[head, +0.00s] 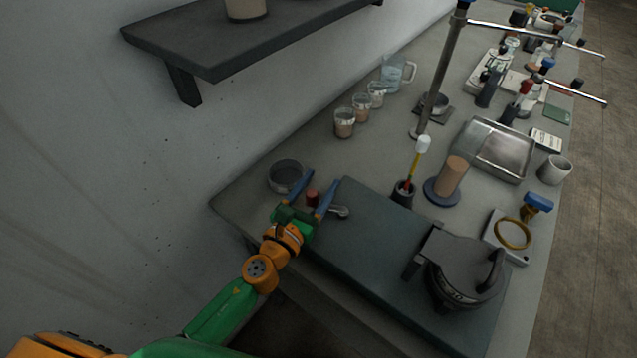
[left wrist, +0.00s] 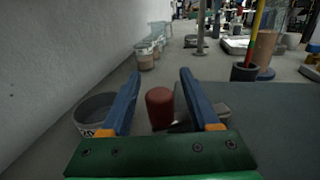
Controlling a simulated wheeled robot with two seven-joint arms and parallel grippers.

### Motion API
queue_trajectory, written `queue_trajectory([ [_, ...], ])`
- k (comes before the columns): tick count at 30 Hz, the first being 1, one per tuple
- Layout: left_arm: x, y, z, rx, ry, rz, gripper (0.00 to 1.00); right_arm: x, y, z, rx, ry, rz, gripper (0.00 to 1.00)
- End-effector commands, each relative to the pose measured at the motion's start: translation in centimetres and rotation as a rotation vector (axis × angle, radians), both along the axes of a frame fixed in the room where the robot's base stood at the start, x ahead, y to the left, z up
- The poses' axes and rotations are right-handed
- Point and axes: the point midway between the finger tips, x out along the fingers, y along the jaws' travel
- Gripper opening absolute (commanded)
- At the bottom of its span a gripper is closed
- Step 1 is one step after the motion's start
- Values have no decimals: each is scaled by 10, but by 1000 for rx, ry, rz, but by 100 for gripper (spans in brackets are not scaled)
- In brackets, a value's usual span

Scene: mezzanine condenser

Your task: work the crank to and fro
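The crank shows as a red upright knob (head: 312,198) with a short grey metal arm (head: 339,212) beside it, at the left edge of a dark slab (head: 375,235). My left gripper (head: 322,178) is open, one blue finger on each side of the knob. In the left wrist view the red knob (left wrist: 160,108) stands between the two fingers of the left gripper (left wrist: 160,73), with gaps on both sides. The metal arm (left wrist: 184,125) is partly hidden behind the right finger. My right gripper is in neither view.
A round grey dish (head: 286,175) stands close to the left finger. A dark device with a handle (head: 465,270) sits on the slab's right part. A pen cup (head: 402,194), a tan cylinder (head: 450,178) and several jars (head: 345,123) stand behind. A wall shelf (head: 240,40) hangs above.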

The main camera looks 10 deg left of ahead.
Motion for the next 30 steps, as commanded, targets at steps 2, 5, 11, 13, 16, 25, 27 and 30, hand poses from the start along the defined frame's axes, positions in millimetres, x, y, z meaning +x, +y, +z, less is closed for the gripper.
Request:
queue_trajectory([
  [2,0,0,0,0,0,0,62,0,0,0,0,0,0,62],
  [5,-1,0,0,0,0,0,62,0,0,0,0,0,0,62],
  [11,-35,9,-4,1,3,-1,62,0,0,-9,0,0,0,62],
  [13,-49,12,-4,0,3,-1,62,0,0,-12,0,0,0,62],
  [16,-63,16,-3,0,2,0,62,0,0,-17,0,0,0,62],
  [25,-69,17,0,0,0,0,62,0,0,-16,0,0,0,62],
  [27,-68,17,0,0,2,-5,62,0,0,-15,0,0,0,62],
  [30,-63,18,-1,-1,22,-58,62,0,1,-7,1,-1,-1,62],
])
